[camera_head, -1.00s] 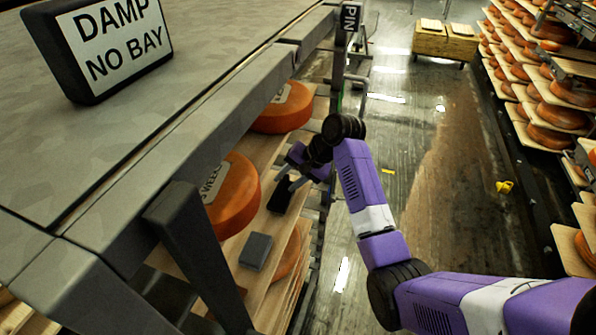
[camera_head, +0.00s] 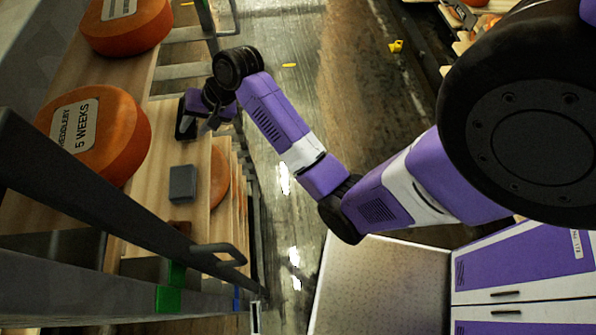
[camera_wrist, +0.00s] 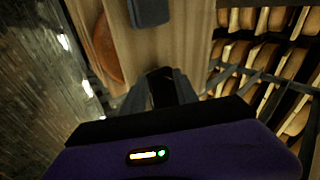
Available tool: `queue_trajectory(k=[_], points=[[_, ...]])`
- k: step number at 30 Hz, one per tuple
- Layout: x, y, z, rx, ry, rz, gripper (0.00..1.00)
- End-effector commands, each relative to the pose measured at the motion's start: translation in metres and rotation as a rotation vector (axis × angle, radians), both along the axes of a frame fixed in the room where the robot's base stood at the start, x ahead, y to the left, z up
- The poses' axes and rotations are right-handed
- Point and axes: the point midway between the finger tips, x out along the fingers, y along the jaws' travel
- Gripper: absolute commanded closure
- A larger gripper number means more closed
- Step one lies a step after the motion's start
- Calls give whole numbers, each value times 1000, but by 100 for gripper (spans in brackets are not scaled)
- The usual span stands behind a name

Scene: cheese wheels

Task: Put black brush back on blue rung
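A small black block-shaped thing (camera_head: 185,125), which looks like the black brush, is at the fingers of my gripper (camera_head: 203,125), over the wooden shelf. In the wrist view a black shape (camera_wrist: 163,92) fills the gap between the fingers of my gripper (camera_wrist: 164,78). The fingers stand apart on either side of it; I cannot tell whether they press on it or whether it is lifted. A short blue part (camera_head: 237,300) shows low on the dark rack frame, possibly the blue rung; a rung itself is not clear.
A grey block (camera_head: 183,183) lies on the wooden shelf (camera_head: 150,150), also in the wrist view (camera_wrist: 150,12). Orange cheese wheels (camera_head: 120,135) stand to its left. Green bands (camera_head: 170,297) mark the dark frame (camera_head: 100,190). The aisle floor at right is mostly clear.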

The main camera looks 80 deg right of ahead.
Motion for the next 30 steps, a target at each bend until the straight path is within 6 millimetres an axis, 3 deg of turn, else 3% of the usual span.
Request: queue_trajectory(k=[1, 6, 11, 15, 23, 30], points=[[-11, 19, -18, -28, -12, 14, 64], [-42, 60, -51, -151, -81, 56, 64], [-77, 91, -67, -264, -138, 102, 64], [-117, 119, -70, -383, -194, 159, 64], [-199, 159, -39, -623, -320, 296, 64], [-269, 185, 24, -840, -463, 444, 64]])
